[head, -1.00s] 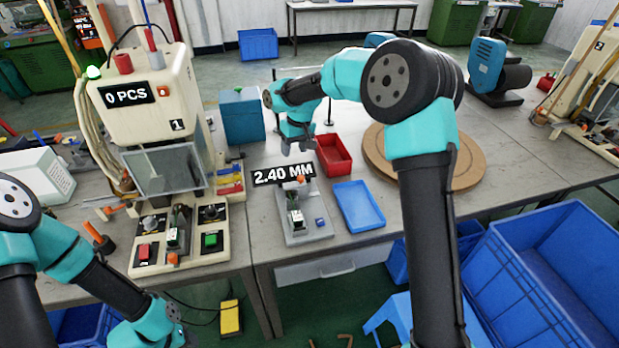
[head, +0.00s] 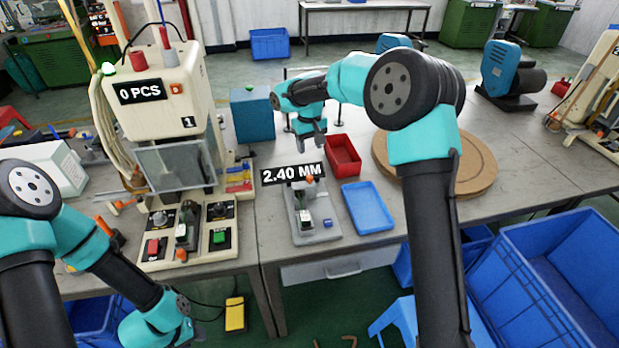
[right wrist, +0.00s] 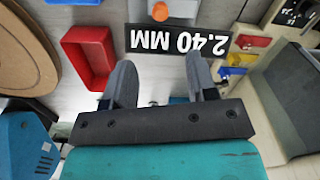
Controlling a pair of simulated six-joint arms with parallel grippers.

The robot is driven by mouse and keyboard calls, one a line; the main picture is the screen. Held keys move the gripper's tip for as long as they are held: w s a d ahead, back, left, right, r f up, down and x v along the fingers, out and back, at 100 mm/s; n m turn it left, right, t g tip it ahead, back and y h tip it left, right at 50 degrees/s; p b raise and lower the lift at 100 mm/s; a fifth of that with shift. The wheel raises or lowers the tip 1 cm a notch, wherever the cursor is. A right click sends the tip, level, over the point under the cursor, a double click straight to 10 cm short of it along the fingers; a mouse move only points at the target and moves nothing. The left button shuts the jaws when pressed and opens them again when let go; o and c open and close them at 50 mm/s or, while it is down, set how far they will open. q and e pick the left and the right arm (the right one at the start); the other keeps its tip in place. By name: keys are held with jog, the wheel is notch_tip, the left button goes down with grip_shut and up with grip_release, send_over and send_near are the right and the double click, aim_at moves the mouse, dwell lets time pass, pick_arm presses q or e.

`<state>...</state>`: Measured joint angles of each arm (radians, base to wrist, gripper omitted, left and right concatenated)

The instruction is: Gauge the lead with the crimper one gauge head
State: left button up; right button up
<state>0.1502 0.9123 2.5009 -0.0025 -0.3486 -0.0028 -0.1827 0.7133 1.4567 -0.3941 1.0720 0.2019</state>
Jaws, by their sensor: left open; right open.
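The gauge head (head: 318,232) is a grey plate with a small green-and-white fixture, standing on the table right of crimper one. Its black display (head: 292,174) reads 2.40 MM; it also shows upside down in the right wrist view (right wrist: 180,42). Crimper one (head: 160,105) is a cream press marked 1, with a 0 PCS display. My right gripper (head: 313,146) is open and empty above the table, behind the gauge's display. In the right wrist view its two fingers (right wrist: 161,85) are spread apart. I cannot make out a lead for certain. My left arm runs off the bottom left, its gripper out of view.
A red tray (head: 343,155) and a blue tray (head: 366,207) lie right of the gauge. A teal box (head: 252,115) stands behind it. A round wooden board (head: 470,165) lies behind my right arm. Blue crates (head: 550,280) stand at the lower right.

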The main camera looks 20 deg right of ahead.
aim_at(310, 176)
notch_tip(310, 176, down, 14)
jog(key=shift+r, duration=0.1)
dwell(0.4)
jog(key=shift+c, duration=0.3)
grip_shut()
